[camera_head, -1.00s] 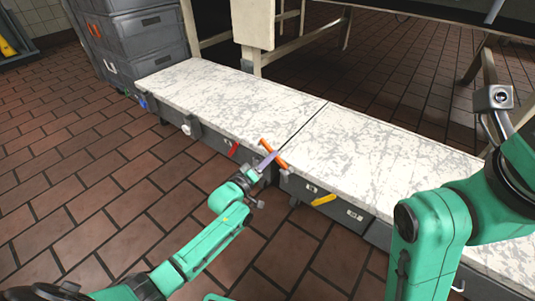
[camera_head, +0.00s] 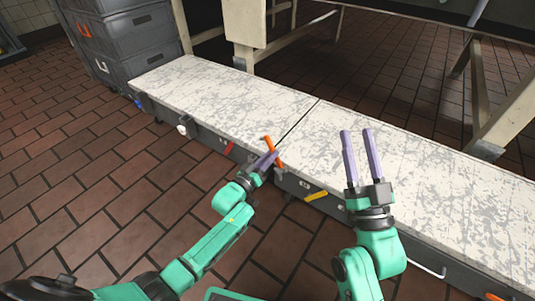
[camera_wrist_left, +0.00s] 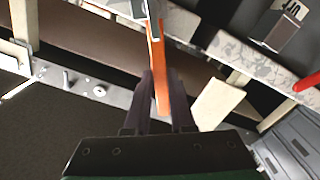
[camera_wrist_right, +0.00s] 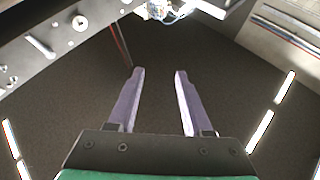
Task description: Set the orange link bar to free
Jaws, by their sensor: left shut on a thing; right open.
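The orange link bar (camera_head: 273,152) sits at the front edge of the bench, by the dark seam between its two tops. My left gripper (camera_head: 265,160) is shut on the bar. In the left wrist view the bar (camera_wrist_left: 158,65) runs up from between the fingers (camera_wrist_left: 160,95) to a grey metal part at the top. My right gripper (camera_head: 360,140) is open and empty, its two purple fingers raised in front of the right bench section. It also shows open in the right wrist view (camera_wrist_right: 158,80).
The white-grey marbled bench top (camera_head: 215,90) runs from upper left to lower right and is bare. A red handle (camera_head: 228,147) and a yellow handle (camera_head: 316,196) are on its front face. Grey crates (camera_head: 130,45) stand at the far left end.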

